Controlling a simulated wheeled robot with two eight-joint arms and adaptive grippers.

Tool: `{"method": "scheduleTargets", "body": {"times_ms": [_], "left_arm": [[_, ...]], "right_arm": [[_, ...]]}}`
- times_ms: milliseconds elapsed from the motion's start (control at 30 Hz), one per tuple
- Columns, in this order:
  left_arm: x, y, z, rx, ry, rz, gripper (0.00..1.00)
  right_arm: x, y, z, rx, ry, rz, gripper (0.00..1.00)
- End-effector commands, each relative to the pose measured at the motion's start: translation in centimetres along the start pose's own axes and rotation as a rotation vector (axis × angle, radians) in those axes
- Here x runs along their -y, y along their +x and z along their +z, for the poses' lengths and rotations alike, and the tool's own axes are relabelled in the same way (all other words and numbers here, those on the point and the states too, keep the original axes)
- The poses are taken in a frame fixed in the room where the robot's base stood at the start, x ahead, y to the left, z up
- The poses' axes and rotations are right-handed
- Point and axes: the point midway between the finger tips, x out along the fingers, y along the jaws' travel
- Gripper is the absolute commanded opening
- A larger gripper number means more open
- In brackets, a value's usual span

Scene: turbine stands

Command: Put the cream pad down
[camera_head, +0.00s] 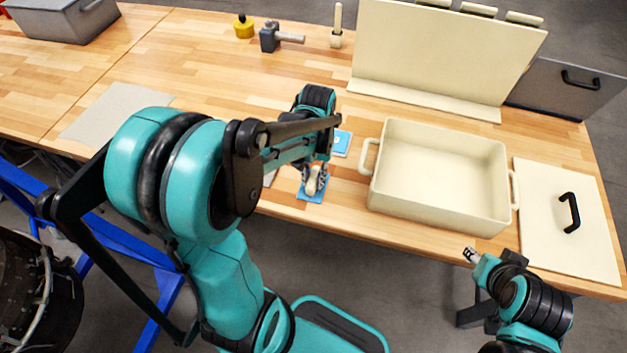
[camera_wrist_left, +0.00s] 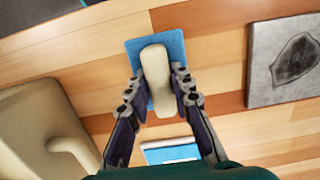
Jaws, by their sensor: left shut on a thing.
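The cream pad (camera_wrist_left: 155,75) is a rounded, elongated block in the left wrist view. My left gripper (camera_wrist_left: 158,88) is shut on it, one finger on each long side. A blue square (camera_wrist_left: 136,47) lies directly under the pad near the table's front edge; I cannot tell whether the pad touches it. In the head view the pad (camera_head: 312,182) shows small between the fingers, above the blue square (camera_head: 309,197). My right gripper (camera_head: 472,254) is off the table's front edge, lower right, apart from the pad; its finger opening is too small to tell.
A blue-and-white card (camera_head: 341,143) lies just behind the pad. A cream bin (camera_head: 437,208) stands to the right, beside a cream lid (camera_head: 540,235) with a black handle. A grey plate with a dark mark (camera_wrist_left: 262,80) lies nearby.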

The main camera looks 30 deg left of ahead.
Motion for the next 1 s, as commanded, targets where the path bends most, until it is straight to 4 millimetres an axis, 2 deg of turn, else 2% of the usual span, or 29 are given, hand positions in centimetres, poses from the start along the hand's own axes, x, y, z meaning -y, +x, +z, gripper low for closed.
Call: {"method": "scheduleTargets", "body": {"times_ms": [333, 367, 433, 767, 867, 1000], "left_arm": [[0.0, 0.4, 0.0, 0.0, 0.0, 0.0, 0.0], [0.0, 0.4, 0.0, 0.0, 0.0, 0.0, 0.24], [0.0, 0.3, 0.0, 0.0, 0.0, 0.0, 0.42], [0.0, 0.1, 0.0, 0.0, 0.0, 0.0, 0.42], [0.0, -0.7, 0.0, 0.0, 0.0, 0.0, 0.42], [0.0, -3.4, 0.1, 0.0, 0.0, 0.0, 0.42]], "right_arm": [[0.0, 0.2, 0.2, 0.0, 0.0, 0.0, 0.4], [0.0, 0.2, 0.2, 0.0, 0.0, 0.0, 0.4], [0.0, 0.2, 0.1, 0.0, 0.0, 0.0, 0.4], [0.0, 0.1, 0.0, 0.0, 0.0, 0.0, 0.4], [0.0, -0.3, -0.2, 0.0, 0.0, 0.0, 0.4], [0.0, -1.2, -0.9, 0.0, 0.0, 0.0, 0.4]]}}
